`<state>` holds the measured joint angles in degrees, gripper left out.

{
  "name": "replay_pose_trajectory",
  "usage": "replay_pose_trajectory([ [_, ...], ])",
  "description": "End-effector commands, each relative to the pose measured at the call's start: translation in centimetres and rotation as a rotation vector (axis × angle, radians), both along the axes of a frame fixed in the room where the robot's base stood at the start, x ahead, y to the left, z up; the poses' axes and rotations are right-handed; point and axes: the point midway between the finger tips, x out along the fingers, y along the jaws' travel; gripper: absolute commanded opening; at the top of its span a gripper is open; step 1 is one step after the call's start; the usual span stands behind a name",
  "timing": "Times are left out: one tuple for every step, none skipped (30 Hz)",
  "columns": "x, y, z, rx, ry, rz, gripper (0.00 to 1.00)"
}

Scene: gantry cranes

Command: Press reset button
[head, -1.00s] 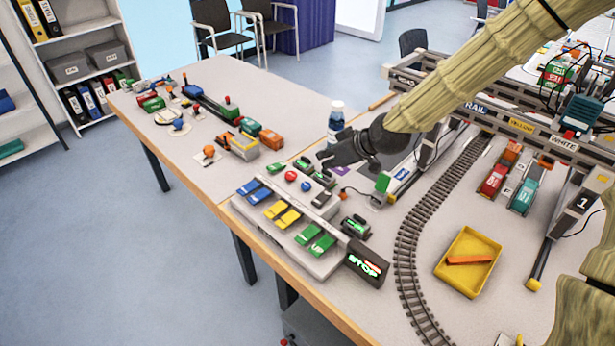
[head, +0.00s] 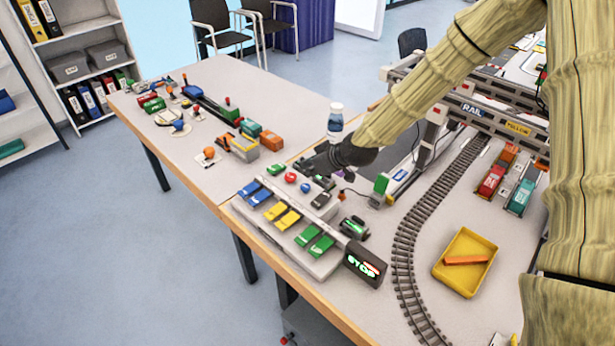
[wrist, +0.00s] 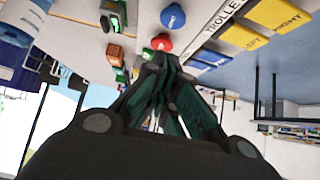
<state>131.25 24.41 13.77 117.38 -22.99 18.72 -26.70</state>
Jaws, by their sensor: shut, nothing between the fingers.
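The control panel (head: 262,230) on the table carries a red button (head: 291,177) and a blue button (head: 305,188) at its back. No label on either shows which one is reset. My gripper (head: 304,166) is shut and empty, just behind the red button. In the wrist view the red button (wrist: 162,42) sits right past the fingertips (wrist: 158,60), with the blue button (wrist: 173,16) beyond it. I cannot tell whether the fingertips touch the red button.
Blue, yellow (head: 282,215) and green rocker keys line the panel's front. A black STOP display (head: 365,264) stands at its right end. A bottle (head: 335,120) stands behind my gripper. Train track (head: 408,245), a yellow tray (head: 440,262) and the gantry crane (head: 500,108) lie to the right.

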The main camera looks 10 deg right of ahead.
Motion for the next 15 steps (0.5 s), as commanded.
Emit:
replay_pose_trajectory([
  [0.3,0.3,-0.4,-0.001,0.002,0.001,0.0],
  [0.5,0.4,-0.6,-0.001,0.002,0.001,0.0],
  [0.7,0.6,-0.9,-0.001,0.002,0.001,0.0],
  [0.7,0.5,-1.2,0.0,0.004,-0.001,0.0],
  [0.7,0.5,-1.5,0.0,0.004,-0.001,0.0],
  [0.7,0.5,-1.9,0.0,0.002,0.0,0.0],
  [0.7,0.5,-2.2,0.0,0.002,0.0,0.0],
  [0.7,0.5,-2.5,0.0,0.002,0.0,0.0],
  [0.7,0.5,-2.9,-0.001,0.002,0.001,0.0],
  [0.7,0.5,-3.1,-0.001,0.002,0.001,0.0],
  [0.7,0.5,-3.3,-0.001,0.002,0.001,0.0],
  [0.7,0.5,-3.7,0.001,0.003,0.001,0.0],
  [0.7,0.5,-3.9,0.001,0.003,0.001,0.0],
  [0.7,0.5,-4.0,0.001,0.002,0.0,0.0],
  [0.7,0.5,-4.2,0.0,0.001,0.001,0.0],
])
